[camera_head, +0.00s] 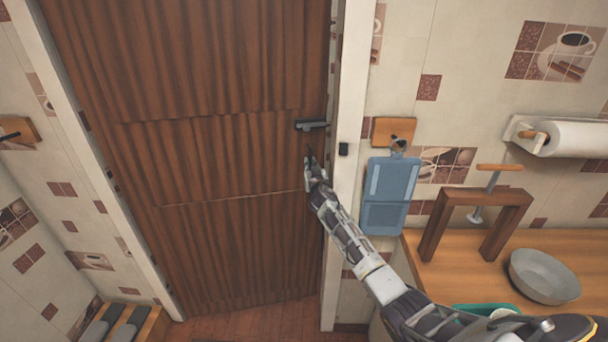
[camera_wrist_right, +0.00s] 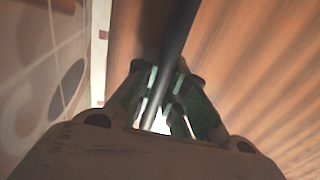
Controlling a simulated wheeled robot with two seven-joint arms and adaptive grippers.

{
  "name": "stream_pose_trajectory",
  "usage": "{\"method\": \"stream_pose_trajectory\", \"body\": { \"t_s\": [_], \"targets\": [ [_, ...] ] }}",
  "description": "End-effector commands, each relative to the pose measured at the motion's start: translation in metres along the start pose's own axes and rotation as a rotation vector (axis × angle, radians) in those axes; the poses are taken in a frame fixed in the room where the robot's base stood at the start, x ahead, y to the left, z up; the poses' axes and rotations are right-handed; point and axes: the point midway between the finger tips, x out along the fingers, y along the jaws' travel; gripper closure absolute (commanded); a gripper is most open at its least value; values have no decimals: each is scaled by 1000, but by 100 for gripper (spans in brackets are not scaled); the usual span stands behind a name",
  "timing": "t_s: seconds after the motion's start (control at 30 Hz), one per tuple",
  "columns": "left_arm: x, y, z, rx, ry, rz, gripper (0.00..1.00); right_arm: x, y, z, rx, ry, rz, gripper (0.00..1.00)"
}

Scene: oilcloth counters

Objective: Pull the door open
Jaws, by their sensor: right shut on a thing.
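The brown wooden door (camera_head: 215,150) stands in a white frame, with hinges on its left side. A thin strip of tiled wall shows between its right edge and the frame, so it looks slightly ajar. A dark lever handle (camera_head: 312,126) sits near that edge. My right gripper (camera_head: 312,164) is close to the door, just below the lever in the head view. In the right wrist view, its fingers (camera_wrist_right: 160,105) are closed around a dark bar (camera_wrist_right: 176,40), which looks like the handle. The exact contact is partly hidden by the fingers. My left gripper is not in view.
The white door post (camera_head: 348,120) stands right of my right gripper. A blue board (camera_head: 389,190) hangs beside it. A wooden counter (camera_head: 430,262) at the right holds a grey bowl (camera_head: 543,277) and a wooden stand (camera_head: 437,232). Bare floor (camera_head: 262,322) shows before the door.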

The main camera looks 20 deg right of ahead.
Motion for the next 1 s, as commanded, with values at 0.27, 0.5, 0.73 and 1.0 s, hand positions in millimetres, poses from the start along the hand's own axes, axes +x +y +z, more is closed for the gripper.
{"method": "stream_pose_trajectory", "body": {
  "t_s": [0.27, 0.5, 0.73, 1.0],
  "targets": [
    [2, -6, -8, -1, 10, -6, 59, 1, 4, 6, 2, -10, 4, 100],
    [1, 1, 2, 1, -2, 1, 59, 1, 4, 4, 3, -7, 4, 70],
    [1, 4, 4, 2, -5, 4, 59, 2, 4, 3, 3, -6, 5, 65],
    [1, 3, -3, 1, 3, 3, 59, 0, 4, 3, 3, -5, 5, 65]
  ]
}}
